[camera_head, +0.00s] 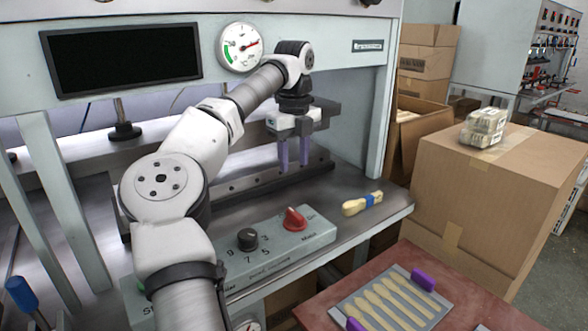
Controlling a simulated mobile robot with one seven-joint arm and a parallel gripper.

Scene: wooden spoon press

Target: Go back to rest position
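My gripper (293,153) hangs pointing down in front of the press, above its long dark lower bar (262,183). Its two purple fingers stand apart with a gap between them, and I see nothing held there. My arm reaches across the front of the grey press (340,80), with the gripper to the right of the arm's elbow. The control panel (283,253) lies below the gripper, with a red knob (294,219) and a black knob (247,239). My arm hides part of the press bed and the panel's left end.
A wooden bundle with a blue band (362,203) lies on the ledge right of the panel. A grey tray (352,303) with purple handles holds several wooden spoons on a reddish table (465,290). A large cardboard box (475,200) stands right, bearing a wrapped pack (484,126).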

